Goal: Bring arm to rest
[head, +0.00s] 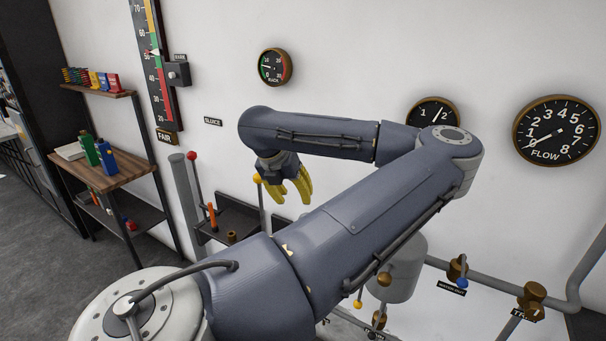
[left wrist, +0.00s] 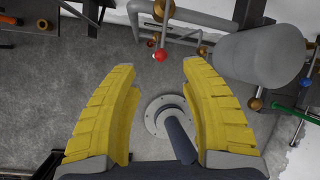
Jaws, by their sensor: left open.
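My left arm (head: 350,215) stretches across the middle of the head view and folds back to the left at its elbow. My left gripper (head: 292,197) hangs at its end with yellow fingers pointing down, in front of the white wall. In the left wrist view the gripper's two yellow fingers (left wrist: 160,67) are spread wide. Nothing is between them but a view of the grey floor, pipes and a red ball knob (left wrist: 160,56) beyond. My right gripper is in neither view.
A red-knobbed lever (head: 191,156) and a dark tray (head: 228,222) stand near the gripper. A shelf unit (head: 118,172) is at left. A grey tank (head: 404,272) and valves (head: 532,296) are at lower right. A flow gauge (head: 556,130) hangs on the wall.

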